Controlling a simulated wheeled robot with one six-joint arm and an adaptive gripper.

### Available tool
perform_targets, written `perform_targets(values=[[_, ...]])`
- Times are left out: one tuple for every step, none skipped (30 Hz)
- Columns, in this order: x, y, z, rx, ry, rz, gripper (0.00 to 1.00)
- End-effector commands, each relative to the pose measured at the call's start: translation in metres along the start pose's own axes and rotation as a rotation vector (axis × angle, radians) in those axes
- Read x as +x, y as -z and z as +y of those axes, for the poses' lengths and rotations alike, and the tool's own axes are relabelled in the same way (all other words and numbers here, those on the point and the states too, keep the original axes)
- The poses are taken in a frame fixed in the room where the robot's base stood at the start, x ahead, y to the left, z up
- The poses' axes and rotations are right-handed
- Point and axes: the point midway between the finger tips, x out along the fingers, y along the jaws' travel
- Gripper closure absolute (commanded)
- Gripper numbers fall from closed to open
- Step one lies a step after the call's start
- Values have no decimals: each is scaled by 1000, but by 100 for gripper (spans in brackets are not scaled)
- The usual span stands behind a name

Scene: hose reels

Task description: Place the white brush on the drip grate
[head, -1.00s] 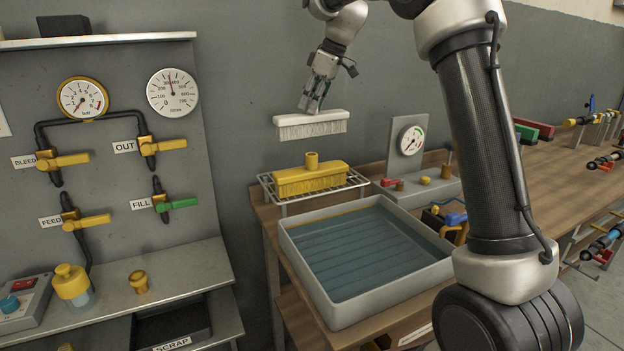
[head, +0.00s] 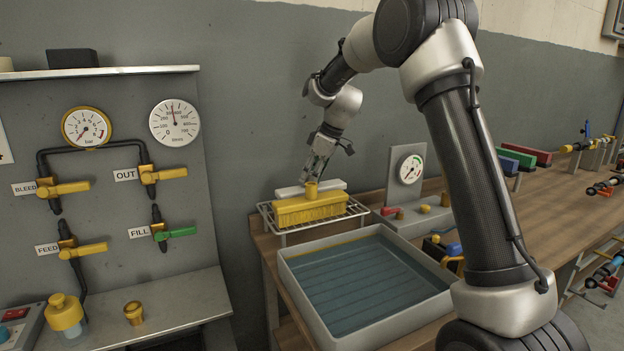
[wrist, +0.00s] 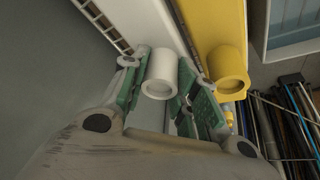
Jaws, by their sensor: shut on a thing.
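The white brush (head: 291,191) is at the drip grate, just behind the yellow brush, which hides most of it. My gripper (head: 313,176) is shut on its handle. The wrist view shows the white round handle (wrist: 160,74) between the green finger pads of the gripper (wrist: 157,88). The drip grate (head: 265,209) is a wire rack behind the water tray. The yellow brush (head: 310,206) stands on it, bristles down, close beside the white one. Whether the white bristles touch the wires is hidden in the head view.
A grey tray of water (head: 310,290) stands in front of the grate. A gauge panel (head: 403,165) is to its right. The grey wall is close behind.

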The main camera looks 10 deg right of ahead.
Motion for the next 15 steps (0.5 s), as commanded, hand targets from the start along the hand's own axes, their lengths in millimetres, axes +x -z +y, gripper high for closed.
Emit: perform_targets(values=[[4, -2, 0, 0, -1, 0, 100], [6, -2, 0, 0, -2, 1, 100], [6, -3, 0, -1, -2, 1, 100], [6, -2, 0, -1, -3, 1, 100], [6, -2, 0, -1, -3, 1, 100], [6, -2, 0, -1, -2, 1, 100], [6, -2, 0, -1, -2, 1, 100], [6, -2, 0, -1, -2, 1, 100], [6, -3, 0, -1, -2, 1, 100], [7, -3, 0, 0, -2, 1, 100], [8, -3, 0, 0, -2, 1, 100], [8, -3, 0, 0, -1, 0, 63], [8, -3, 0, 0, -1, 0, 61], [8, -3, 0, 0, -1, 0, 61], [7, -3, 0, 0, -1, 0, 61]])
